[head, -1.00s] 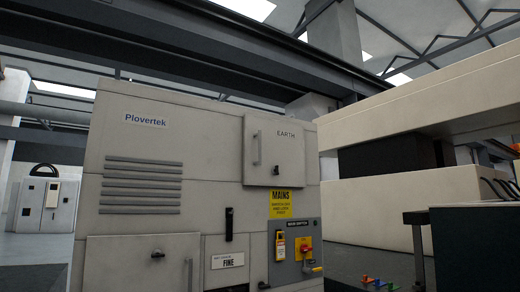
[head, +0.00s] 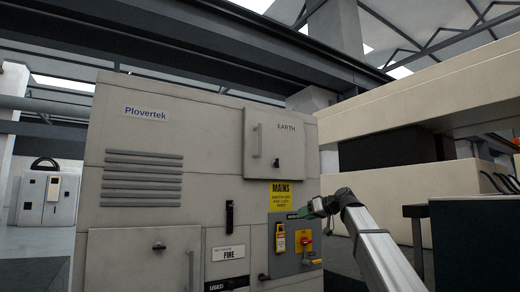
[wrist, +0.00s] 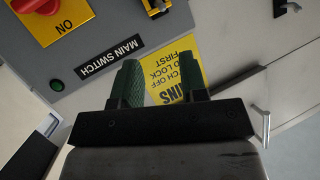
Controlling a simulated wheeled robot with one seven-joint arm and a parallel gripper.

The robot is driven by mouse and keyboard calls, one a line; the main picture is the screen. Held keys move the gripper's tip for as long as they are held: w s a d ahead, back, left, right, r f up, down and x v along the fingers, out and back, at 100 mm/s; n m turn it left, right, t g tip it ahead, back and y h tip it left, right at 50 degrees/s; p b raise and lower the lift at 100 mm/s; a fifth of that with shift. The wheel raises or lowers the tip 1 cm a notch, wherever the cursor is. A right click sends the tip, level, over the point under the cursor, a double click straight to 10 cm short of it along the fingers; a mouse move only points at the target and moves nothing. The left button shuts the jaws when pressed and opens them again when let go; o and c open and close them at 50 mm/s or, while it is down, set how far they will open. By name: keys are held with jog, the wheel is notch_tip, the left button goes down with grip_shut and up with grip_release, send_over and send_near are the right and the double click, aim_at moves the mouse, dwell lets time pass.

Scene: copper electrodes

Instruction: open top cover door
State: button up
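The cover door marked EARTH (head: 286,160) is a raised pale panel at the upper right of the Plovertek cabinet (head: 190,100). It looks shut, with a vertical bar handle (head: 257,142) on its left side. My gripper (head: 306,211) is in front of the cabinet, below and right of this door, beside the yellow MAINS label (head: 283,194). In the wrist view, the gripper's two green fingers (wrist: 160,65) are apart with nothing between them. A silver bar handle (wrist: 264,125), apparently the door's, shows at the lower right there.
A black latch handle (head: 229,214) and a lower door (head: 140,265) are further left. Large pale machinery (head: 400,190) stands at the right. Space in front of the EARTH door looks clear.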

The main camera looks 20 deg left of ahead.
jog(key=s+a+r+n+g+y, duration=0.1)
jog(key=s+a+r+n, duration=0.1)
jog(key=r, duration=0.6)
jog(key=s+a+r+n+y, duration=0.1)
jog(key=s+a+r+y, duration=0.1)
jog(key=r, duration=0.6)
jog(key=n+g+y, duration=0.1)
jog(key=n+g, duration=0.1)
jog(key=n, duration=0.1)
send_near(260, 140)
jog(key=a, duration=0.3)
jog(key=w+a, duration=0.1)
jog(key=a, duration=0.6)
jog(key=shift+w+f, duration=0.2)
jog(key=shift+w, duration=0.15)
grip_shut()
